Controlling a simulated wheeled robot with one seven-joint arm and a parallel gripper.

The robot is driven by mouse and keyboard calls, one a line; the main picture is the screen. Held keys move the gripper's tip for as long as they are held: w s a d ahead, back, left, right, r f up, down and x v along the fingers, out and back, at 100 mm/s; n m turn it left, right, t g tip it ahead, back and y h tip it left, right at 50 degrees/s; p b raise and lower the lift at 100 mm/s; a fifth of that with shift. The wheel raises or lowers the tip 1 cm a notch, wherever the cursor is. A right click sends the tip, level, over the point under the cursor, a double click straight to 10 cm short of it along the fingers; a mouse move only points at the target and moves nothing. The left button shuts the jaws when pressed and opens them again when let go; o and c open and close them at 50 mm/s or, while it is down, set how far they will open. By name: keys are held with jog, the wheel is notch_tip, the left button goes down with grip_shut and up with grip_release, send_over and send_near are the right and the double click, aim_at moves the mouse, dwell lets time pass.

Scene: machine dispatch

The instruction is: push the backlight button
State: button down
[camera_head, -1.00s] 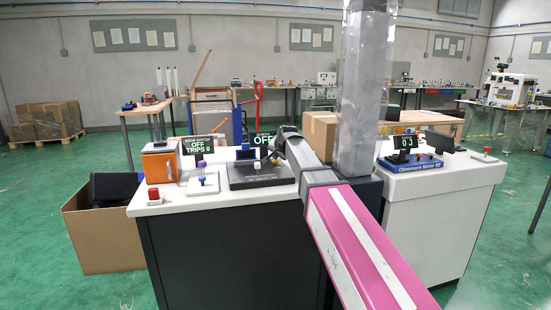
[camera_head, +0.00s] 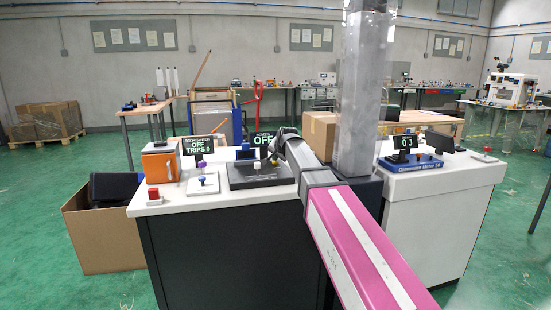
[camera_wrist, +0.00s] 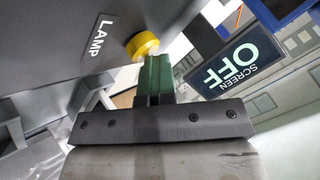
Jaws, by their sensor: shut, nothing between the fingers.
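In the wrist view a round yellow button (camera_wrist: 142,45) stands out from a dark panel (camera_wrist: 60,50) beside the word LAMP. A screen (camera_wrist: 232,62) to its right reads SCREEN OFF. My gripper (camera_wrist: 154,62) is shut and empty, its fingertips right at the button's edge; I cannot tell if they touch it. In the head view a dark box (camera_head: 240,180) with small pale knobs lies on the white-topped counter (camera_head: 165,205), with an OFF screen (camera_head: 262,151) behind it. My gripper's fingertips are hard to make out there, behind my wrist.
Left on the counter are an orange box (camera_head: 159,164), a display (camera_head: 198,145) reading OFF TRIPS 0, a red button (camera_head: 153,193) and a purple-topped control (camera_head: 202,168). A second counter (camera_head: 440,180) with a display (camera_head: 405,142) stands to the right.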

jog(key=shift+s+f, duration=0.15)
jog(key=shift+f, duration=0.2)
jog(key=shift+r, duration=3.15)
